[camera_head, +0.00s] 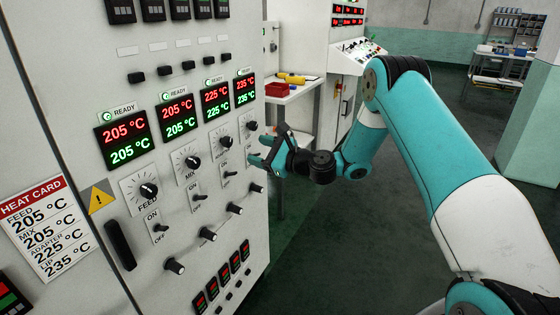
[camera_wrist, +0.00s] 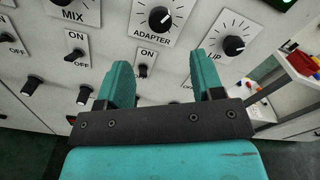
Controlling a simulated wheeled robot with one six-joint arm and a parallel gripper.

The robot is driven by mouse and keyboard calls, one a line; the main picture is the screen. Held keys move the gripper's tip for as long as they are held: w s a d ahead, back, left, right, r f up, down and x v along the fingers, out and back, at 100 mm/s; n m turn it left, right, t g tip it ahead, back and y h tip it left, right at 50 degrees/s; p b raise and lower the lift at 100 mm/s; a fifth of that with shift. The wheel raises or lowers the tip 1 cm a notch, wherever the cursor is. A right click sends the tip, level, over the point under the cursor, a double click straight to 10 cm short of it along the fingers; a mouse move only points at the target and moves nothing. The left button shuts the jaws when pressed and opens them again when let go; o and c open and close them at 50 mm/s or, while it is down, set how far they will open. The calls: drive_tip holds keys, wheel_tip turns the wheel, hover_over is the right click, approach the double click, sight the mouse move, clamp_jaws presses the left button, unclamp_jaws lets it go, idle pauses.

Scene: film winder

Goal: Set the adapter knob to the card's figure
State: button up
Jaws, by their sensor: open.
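The adapter knob (camera_head: 223,140) is a black dial with a white pointer on the white panel. It shows in the wrist view (camera_wrist: 160,18), above the fingers, its pointer angled up and right. The heat card (camera_head: 45,228) on the left reads adapter 225 °C. The adapter display (camera_head: 217,99), third from the left, shows red 225 °C over green 225 °C with a lit READY lamp. My gripper (camera_head: 268,146) is open and empty. In the wrist view its teal fingers (camera_wrist: 162,70) are apart, below the adapter knob and not around it.
The lip knob (camera_wrist: 234,45) is right of the adapter knob; the mix knob (camera_head: 192,161) is left. The adapter ON/OFF switch (camera_wrist: 143,70) shows between the fingers. Other switches and small knobs project from the panel below. A white table (camera_head: 293,91) stands behind.

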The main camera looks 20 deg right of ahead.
drive_tip(key=b+v, duration=0.3)
drive_tip(key=v, duration=0.3)
drive_tip(key=shift+s, duration=0.2)
drive_tip(key=shift+d, duration=0.15)
drive_tip(key=s+a+r+n+g+y+p, duration=0.1)
drive_tip(key=s+a+r+n+g+p, duration=0.1)
drive_tip(key=s+a+r+n+g, duration=0.5)
drive_tip(key=s+a+r+n+g+p, duration=0.1)
drive_tip(key=s+a+r+n+g, duration=0.15)
drive_tip(key=s+a+n, duration=0.5)
drive_tip(key=s+r+n+g+h+p, duration=0.2)
drive_tip(key=s+n+h, duration=0.1)
drive_tip(key=s+n, duration=0.5)
drive_tip(key=s+r+n+g+h+p, duration=0.1)
drive_tip(key=s+n+g+h, duration=0.2)
drive_tip(key=s+n, duration=0.4)
drive_tip(key=s+h, duration=0.1)
drive_tip(key=s, duration=0.5)
drive_tip(key=shift+r+n+p, duration=0.35)
